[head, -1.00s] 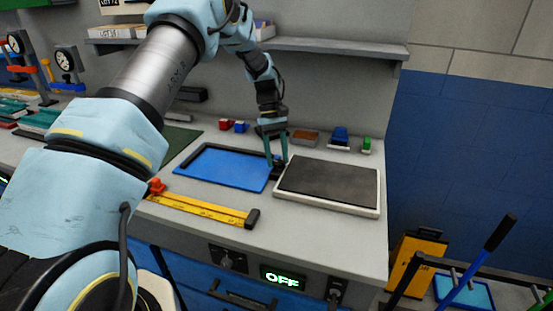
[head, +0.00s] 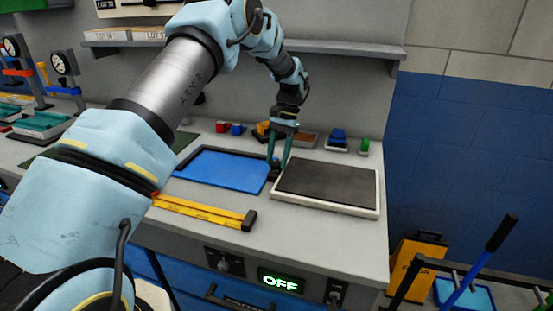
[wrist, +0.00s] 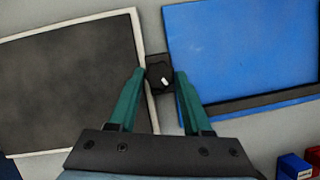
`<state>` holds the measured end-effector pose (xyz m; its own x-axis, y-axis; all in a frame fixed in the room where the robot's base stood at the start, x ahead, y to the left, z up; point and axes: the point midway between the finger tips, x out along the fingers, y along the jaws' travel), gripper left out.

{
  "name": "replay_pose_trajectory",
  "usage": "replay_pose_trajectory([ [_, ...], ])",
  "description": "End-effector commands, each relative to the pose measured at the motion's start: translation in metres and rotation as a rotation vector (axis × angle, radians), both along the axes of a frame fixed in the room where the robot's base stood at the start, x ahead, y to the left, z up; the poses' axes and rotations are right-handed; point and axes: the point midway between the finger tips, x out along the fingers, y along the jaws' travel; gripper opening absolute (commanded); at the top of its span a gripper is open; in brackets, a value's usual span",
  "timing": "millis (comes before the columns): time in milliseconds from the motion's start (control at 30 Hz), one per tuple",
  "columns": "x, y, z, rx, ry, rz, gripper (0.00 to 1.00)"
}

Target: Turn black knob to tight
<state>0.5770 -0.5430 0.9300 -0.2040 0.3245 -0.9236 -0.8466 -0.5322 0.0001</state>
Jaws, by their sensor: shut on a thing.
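The black knob (head: 274,173) sits on the bench between the blue tray and the white-framed dark panel. In the wrist view the knob (wrist: 160,74) shows from above with a small white mark on it, lying between the tips of the green fingers. My gripper (head: 278,164) comes down from above and is shut on the knob. It also shows in the wrist view (wrist: 160,77), one finger on each side of the knob. No "tight" marking is readable.
The blue tray (head: 185,174) lies left of the knob and the dark panel's white frame (head: 330,208) lies right, both close to the fingers. A yellow bar (head: 205,211) lies in front. Small coloured blocks (head: 338,136) stand behind. A shelf (head: 340,49) runs above. A front display (head: 281,281) reads OFF.

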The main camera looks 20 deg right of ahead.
Motion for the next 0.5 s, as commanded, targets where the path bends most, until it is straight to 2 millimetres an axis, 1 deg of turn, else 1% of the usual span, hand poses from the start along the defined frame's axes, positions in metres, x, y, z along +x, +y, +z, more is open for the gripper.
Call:
replay_pose_trajectory([
  [200,-0.0019,-0.0009,0.0000,0.000,-0.001,-0.196,0.00],
  [500,-0.0035,-0.0007,0.0001,0.001,0.000,-0.411,0.00],
])
